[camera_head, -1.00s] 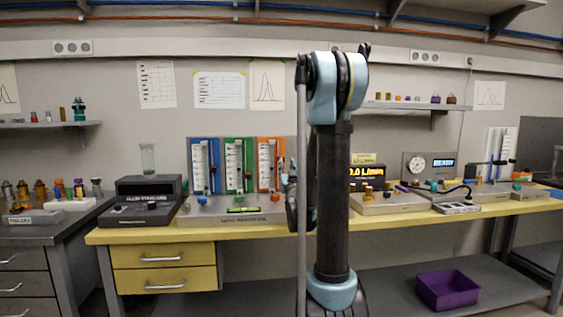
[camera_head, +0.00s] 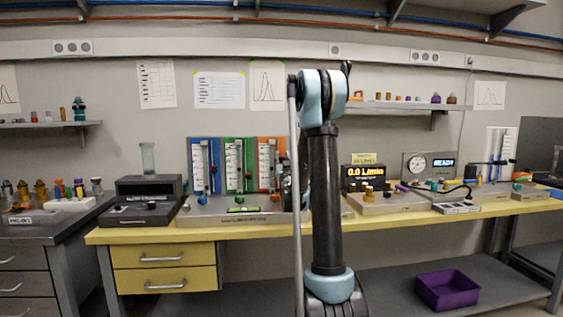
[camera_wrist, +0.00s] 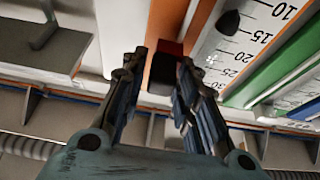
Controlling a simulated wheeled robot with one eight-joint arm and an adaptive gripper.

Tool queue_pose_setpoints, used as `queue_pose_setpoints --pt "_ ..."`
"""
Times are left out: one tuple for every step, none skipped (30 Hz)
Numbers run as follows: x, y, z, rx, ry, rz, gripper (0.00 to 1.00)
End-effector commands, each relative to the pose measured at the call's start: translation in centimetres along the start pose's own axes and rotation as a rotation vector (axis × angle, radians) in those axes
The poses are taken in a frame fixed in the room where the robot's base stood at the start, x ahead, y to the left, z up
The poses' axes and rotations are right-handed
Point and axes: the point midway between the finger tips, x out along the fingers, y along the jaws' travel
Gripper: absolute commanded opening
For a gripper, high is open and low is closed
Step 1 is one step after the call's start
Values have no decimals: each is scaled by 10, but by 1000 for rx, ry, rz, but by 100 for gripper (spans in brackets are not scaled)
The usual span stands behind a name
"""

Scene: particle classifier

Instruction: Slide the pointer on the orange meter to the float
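The orange meter (camera_head: 271,160) stands at the right of three meters on the bench in the head view; my arm is just to its right. In the wrist view its orange panel (camera_wrist: 172,22) and white scale (camera_wrist: 245,45) are close. A red block with a dark underside (camera_wrist: 166,62), apparently the pointer, sits between the two fingers of my gripper (camera_wrist: 161,58). The fingers are very near its sides; whether they touch is unclear. A dark rounded piece (camera_wrist: 228,22), perhaps the float, shows on the scale near the 15 mark. My gripper is mostly hidden in the head view.
The green meter (camera_head: 238,165) and blue meter (camera_head: 205,165) stand close to the left on the same grey base (camera_head: 200,212). A display box (camera_head: 365,178) reading 0.0 L/min is to the right. Knobs and a gauge box (camera_head: 428,166) are farther right.

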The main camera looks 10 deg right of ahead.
Motion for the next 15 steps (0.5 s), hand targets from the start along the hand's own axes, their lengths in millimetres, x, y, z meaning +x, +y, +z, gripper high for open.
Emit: queue_pose_setpoints --pt "2 0 0 0 0 0 28" --pt "3 0 0 0 0 0 28" --pt "4 0 0 0 0 0 28" --pt "4 0 0 0 0 0 28" --pt "4 0 0 0 0 0 28" --pt "4 0 0 0 0 0 28" --pt "4 0 0 0 0 0 28" --pt "4 0 0 0 0 0 28" --pt "4 0 0 0 0 0 28" --pt "4 0 0 0 0 0 28" --pt "4 0 0 0 0 0 26" --pt "4 0 0 0 0 0 17" --pt "4 0 0 0 0 0 10" --pt "4 0 0 0 0 0 3" --pt "4 0 0 0 0 0 0"
